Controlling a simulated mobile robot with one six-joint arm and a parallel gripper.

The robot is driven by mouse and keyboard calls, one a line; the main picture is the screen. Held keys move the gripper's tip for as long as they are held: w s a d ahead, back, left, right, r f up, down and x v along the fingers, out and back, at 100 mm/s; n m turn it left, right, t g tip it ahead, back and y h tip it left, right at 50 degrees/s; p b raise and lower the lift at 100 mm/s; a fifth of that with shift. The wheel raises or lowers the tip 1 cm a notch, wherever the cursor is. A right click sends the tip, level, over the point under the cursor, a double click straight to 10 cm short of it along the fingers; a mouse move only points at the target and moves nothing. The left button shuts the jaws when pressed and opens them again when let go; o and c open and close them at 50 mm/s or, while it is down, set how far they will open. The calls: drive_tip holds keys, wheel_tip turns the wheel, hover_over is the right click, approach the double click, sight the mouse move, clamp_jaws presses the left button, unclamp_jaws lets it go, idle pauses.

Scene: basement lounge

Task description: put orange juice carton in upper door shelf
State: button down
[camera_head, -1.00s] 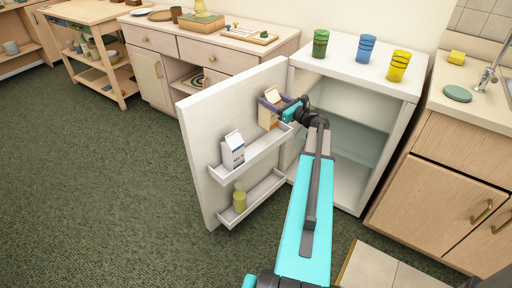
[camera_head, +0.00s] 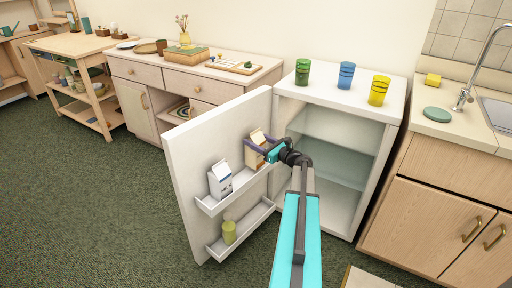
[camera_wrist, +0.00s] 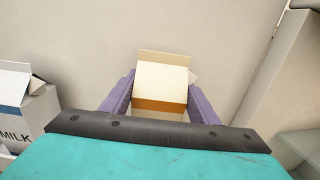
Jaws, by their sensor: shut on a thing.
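The orange juice carton (camera_head: 254,150) is cream with an orange band. My gripper (camera_head: 258,147) is shut on it, one purple finger on each side. In the wrist view the carton (camera_wrist: 161,86) sits upright between the fingers of my gripper (camera_wrist: 161,100). The upper door shelf (camera_head: 236,188) is a white bin on the inside of the open fridge door (camera_head: 190,150). The carton is over the right part of this shelf. I cannot tell whether its base touches the shelf floor. A milk carton (camera_head: 220,180) stands in the shelf's left part; it also shows in the wrist view (camera_wrist: 20,112).
A lower door shelf (camera_head: 243,233) holds a green jar (camera_head: 229,232). The open fridge (camera_head: 335,140) is right of the door, with green, blue and yellow cups on top. A sink counter (camera_head: 450,128) stands at the right.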

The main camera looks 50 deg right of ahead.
drive_tip(key=shift+f, duration=1.9)
drive_tip(key=c, duration=0.7)
unclamp_jaws()
drive_tip(key=shift+r, duration=0.1)
drive_tip(key=s, duration=1.2)
drive_tip(key=shift+d, duration=0.35)
drive_tip(key=shift+s, duration=0.1)
